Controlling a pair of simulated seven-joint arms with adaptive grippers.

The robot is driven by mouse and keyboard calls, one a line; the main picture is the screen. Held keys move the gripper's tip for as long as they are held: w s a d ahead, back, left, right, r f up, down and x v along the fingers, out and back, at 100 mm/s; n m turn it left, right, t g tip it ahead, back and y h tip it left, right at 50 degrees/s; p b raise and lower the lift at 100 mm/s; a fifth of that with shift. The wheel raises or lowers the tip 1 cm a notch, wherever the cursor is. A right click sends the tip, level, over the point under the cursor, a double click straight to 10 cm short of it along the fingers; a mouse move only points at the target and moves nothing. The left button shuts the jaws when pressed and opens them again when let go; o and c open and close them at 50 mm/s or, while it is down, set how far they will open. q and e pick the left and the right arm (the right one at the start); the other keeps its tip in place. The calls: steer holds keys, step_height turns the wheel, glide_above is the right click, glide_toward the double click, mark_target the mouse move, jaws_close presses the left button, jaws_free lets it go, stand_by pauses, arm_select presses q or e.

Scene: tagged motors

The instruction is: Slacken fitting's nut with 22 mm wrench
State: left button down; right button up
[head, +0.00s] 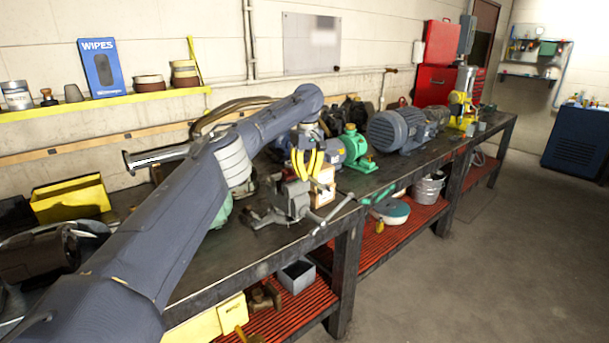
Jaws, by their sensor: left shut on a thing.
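My left gripper (307,164), with yellow curved fingers, is over the grey bench vise (291,200) near the bench's front edge. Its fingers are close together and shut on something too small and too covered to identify. A tan and white tag or block (325,184) shows just right of the fingers, by the vise. I cannot make out the fitting, its nut or the 22 mm wrench, nor tell whether the fingers touch the vise. My right gripper is not in view.
Behind and right of the vise stand a green pump (355,151) and a large grey motor (395,131). A yellow bin (70,200) is at the left. The vise handle (333,213) reaches the bench's front edge. Dark workbench top (245,250) is bare in front of my left arm.

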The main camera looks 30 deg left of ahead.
arm_select(q)
steer(key=shift+w+d+n, duration=0.35)
steer(key=shift+w+n, duration=0.35)
steer(key=shift+n, duration=0.1)
steer(key=shift+s+a, duration=0.1)
steer(key=shift+s, duration=0.05)
steer(key=shift+s+m, duration=0.2)
steer(key=shift+m, duration=0.1)
steer(key=shift+r, duration=0.85)
stand_by(1.0)
steer(key=shift+r, duration=0.9)
steer(key=shift+a, duration=0.1)
